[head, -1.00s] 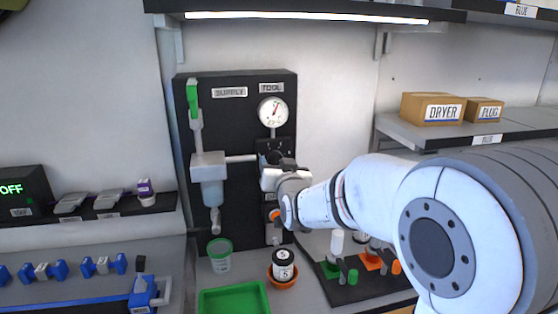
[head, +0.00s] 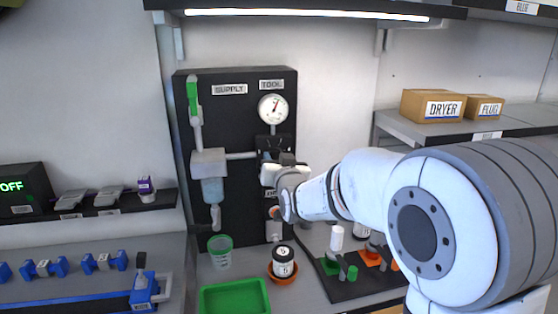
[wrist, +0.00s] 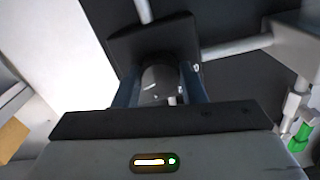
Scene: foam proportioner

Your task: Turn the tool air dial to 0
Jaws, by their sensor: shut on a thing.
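The black panel (head: 240,110) on the back wall carries a SUPPLY label (head: 229,89) and a TOOL label (head: 271,85). A round white gauge (head: 272,109) sits under the TOOL label, its needle pointing up and slightly right. My gripper (head: 268,160) is at the dial below the gauge and hides most of it. In the wrist view, my gripper (wrist: 162,88) is shut on the dark, round tool air dial (wrist: 158,82), one finger on each side. The dial's marks are too small or hidden to read.
A grey filter body (head: 209,165) and a green-handled valve (head: 192,97) are left of my gripper. Boxes (head: 432,105) sit on the right shelf.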

